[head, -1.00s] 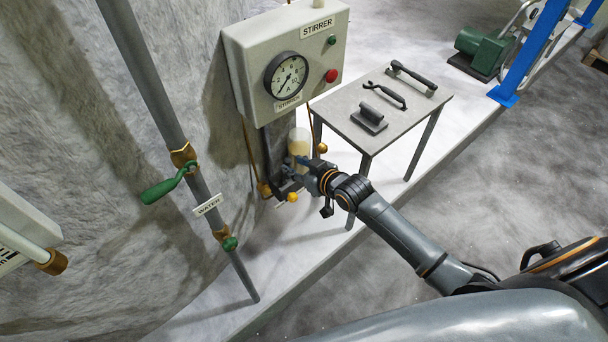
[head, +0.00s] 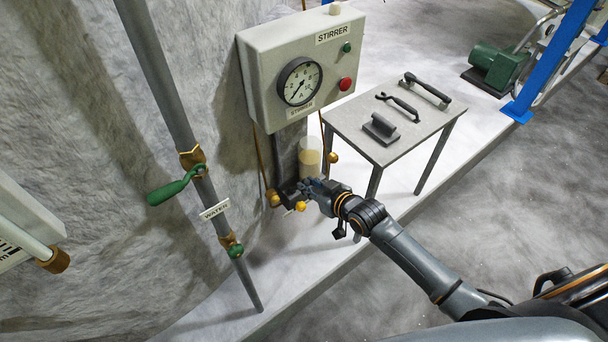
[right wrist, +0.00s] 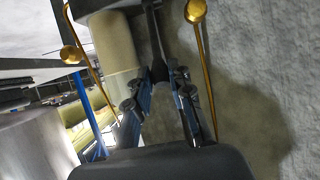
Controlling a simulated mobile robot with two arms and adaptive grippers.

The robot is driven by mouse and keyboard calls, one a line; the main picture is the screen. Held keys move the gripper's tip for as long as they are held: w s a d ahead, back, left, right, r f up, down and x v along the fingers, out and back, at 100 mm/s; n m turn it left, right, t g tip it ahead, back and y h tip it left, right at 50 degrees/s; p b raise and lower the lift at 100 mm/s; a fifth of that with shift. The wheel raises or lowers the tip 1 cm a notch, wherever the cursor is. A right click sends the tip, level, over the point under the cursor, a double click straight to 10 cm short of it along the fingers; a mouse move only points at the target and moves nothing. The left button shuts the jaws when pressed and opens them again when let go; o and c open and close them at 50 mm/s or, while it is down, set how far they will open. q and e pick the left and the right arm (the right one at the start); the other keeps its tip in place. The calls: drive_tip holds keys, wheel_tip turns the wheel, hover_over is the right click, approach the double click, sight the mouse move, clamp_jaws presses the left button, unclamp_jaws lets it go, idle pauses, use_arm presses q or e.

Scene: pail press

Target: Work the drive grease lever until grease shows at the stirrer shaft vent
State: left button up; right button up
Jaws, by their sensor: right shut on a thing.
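The dark grease lever (right wrist: 157,42) runs between the fingers of my right gripper (head: 300,190) in the right wrist view. The gripper is shut on it, beneath the stirrer panel, and hides much of it in the head view. A clear reservoir (head: 310,157) partly filled with cream grease stands just above the gripper; it also shows in the right wrist view (right wrist: 117,50). Brass balls sit on thin brass pipes on either side, one right of the reservoir (head: 333,158) and one left of the gripper (head: 273,197). I cannot tell which is the shaft vent; no grease is visible on them.
The grey stirrer panel (head: 262,85) carries a gauge (head: 299,81), a green button (head: 347,47) and a red one (head: 345,84). A small table (head: 350,115) with tools stands to its right. A water pipe with a green-handled valve (head: 175,189) stands left. Floor lies open right.

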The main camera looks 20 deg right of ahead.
drive_tip(key=shift+s+d+f, duration=0.1)
drive_tip(key=shift+s+f, duration=0.1)
clamp_jaws()
unclamp_jaws()
drive_tip(key=shift+s+d+f+b, duration=0.2)
drive_tip(key=shift+s+f, duration=0.4)
drive_tip(key=shift+f, duration=0.05)
drive_tip(key=shift+s+d+f+b, duration=0.15)
drive_tip(key=shift+s+d+f, duration=0.1)
drive_tip(key=shift+s+f, duration=0.4)
drive_tip(key=shift+s+d+f+b, duration=0.2)
drive_tip(key=shift+s+f, duration=0.35)
drive_tip(key=shift+f, duration=0.1)
clamp_jaws()
drive_tip(key=shift+w+a+r, duration=0.1)
drive_tip(key=shift+w+r, duration=0.1)
drive_tip(key=shift+r, duration=0.15)
unclamp_jaws()
drive_tip(key=w+r+p, duration=0.1)
drive_tip(key=w+a+r+p, duration=0.1)
drive_tip(key=w+r, duration=0.1)
drive_tip(key=shift+r, duration=0.15)
drive_tip(key=shift+w+a, duration=0.1)
drive_tip(key=shift+w, duration=0.05)
clamp_jaws()
